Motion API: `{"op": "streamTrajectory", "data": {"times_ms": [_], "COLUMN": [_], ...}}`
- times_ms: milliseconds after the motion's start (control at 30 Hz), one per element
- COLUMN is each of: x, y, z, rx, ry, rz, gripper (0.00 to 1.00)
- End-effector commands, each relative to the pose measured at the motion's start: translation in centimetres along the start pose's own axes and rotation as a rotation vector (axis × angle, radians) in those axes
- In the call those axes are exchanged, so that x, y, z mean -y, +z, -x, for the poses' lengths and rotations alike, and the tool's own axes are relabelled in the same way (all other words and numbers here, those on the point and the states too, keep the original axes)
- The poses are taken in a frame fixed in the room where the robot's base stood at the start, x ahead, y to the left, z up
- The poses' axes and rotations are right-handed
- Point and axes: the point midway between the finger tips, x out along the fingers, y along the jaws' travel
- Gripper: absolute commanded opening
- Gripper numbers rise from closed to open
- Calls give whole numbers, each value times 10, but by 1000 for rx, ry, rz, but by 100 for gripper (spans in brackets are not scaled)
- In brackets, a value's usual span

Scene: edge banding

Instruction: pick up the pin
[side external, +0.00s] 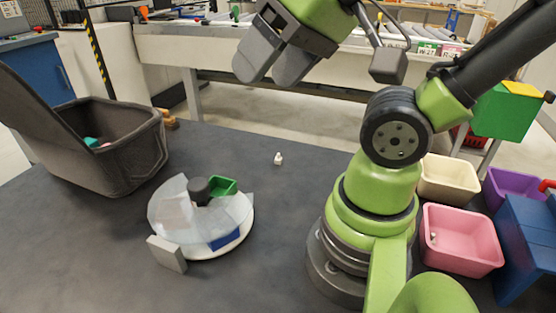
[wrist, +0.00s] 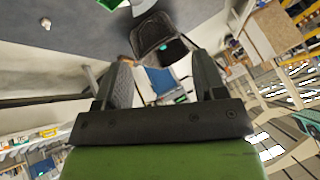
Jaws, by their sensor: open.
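The pin (side external: 279,159) is a small white piece standing on the dark grey table top, in the middle of the side view. It also shows as a small pale piece in the wrist view (wrist: 46,23), near the top left corner. My gripper (side external: 269,76) is raised high above the table, at the top of the side view, well apart from the pin. Its two grey fingers are spread with nothing between them. In the wrist view the gripper (wrist: 161,66) points past the table edge, and the pin lies off to its left.
A round turntable (side external: 242,234) with a clear cover, a green bin (side external: 222,185) and a blue piece (side external: 224,239) stands left of my base. A grey block (side external: 166,254) is beside it. A dark open container (side external: 128,160) stands left. Pink (side external: 462,240) and cream (side external: 448,180) bins stand right. Table around the pin is clear.

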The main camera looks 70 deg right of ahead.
Motion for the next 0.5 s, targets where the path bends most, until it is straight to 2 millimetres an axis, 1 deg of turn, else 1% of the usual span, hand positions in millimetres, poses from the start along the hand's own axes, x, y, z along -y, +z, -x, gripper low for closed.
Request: {"op": "streamTrajectory", "data": {"times_ms": [67,333,433,500], "x": [0,0,-4,-10], "y": [0,-1,-10,-22], "z": [0,-1,-6,-13], "rx": [0,1,13,30], "ry": [0,4,36,78], "rz": [0,0,-1,0], "gripper": [50,50,50,50]}}
